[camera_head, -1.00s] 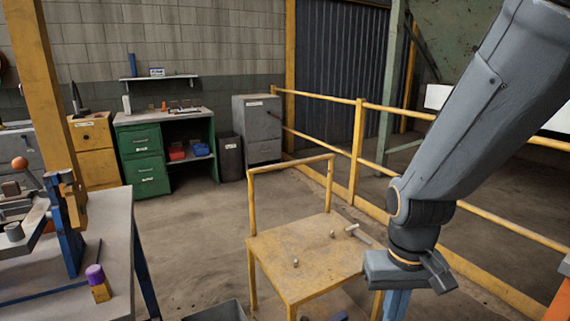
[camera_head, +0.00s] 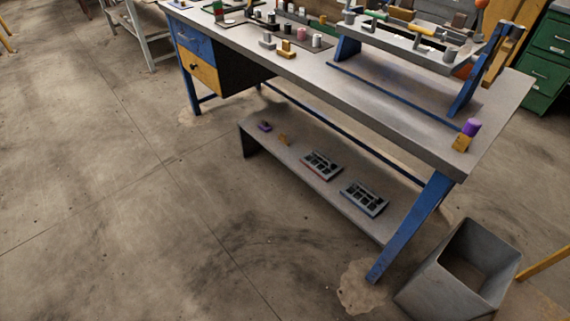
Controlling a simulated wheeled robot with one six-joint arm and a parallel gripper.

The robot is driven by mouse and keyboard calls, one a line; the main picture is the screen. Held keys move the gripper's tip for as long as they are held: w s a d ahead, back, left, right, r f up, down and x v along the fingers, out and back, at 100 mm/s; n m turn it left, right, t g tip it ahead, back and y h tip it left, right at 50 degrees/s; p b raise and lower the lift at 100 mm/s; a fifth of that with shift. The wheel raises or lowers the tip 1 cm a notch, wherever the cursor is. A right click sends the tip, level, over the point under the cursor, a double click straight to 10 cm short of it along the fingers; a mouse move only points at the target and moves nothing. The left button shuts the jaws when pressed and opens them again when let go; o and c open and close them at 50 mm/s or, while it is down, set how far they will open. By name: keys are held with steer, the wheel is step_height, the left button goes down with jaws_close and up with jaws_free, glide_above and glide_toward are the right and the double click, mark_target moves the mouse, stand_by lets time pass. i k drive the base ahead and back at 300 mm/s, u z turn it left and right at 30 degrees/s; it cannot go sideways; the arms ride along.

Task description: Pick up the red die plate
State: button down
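A flat grey plate with dark slots and a red edge (camera_head: 306,170), which looks like the red die plate, lies on the low shelf under the workbench. A similar plate with a bluish-grey edge (camera_head: 363,199) lies to its right on the same shelf. The two plates are apart, with bare shelf between them. My gripper is out of view now, so its state does not show.
The low shelf (camera_head: 270,165) also holds small purple and yellow pieces at its left. The benchtop (camera_head: 400,112) overhangs it, and a blue leg (camera_head: 412,226) stands at its right end. A grey bin (camera_head: 440,275) is at lower right. Floor at left is clear.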

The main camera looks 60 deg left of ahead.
mark_target(323, 166)
steer(key=u, duration=4.1)
steer(key=i, duration=1.85)
steer(key=z, duration=3.5)
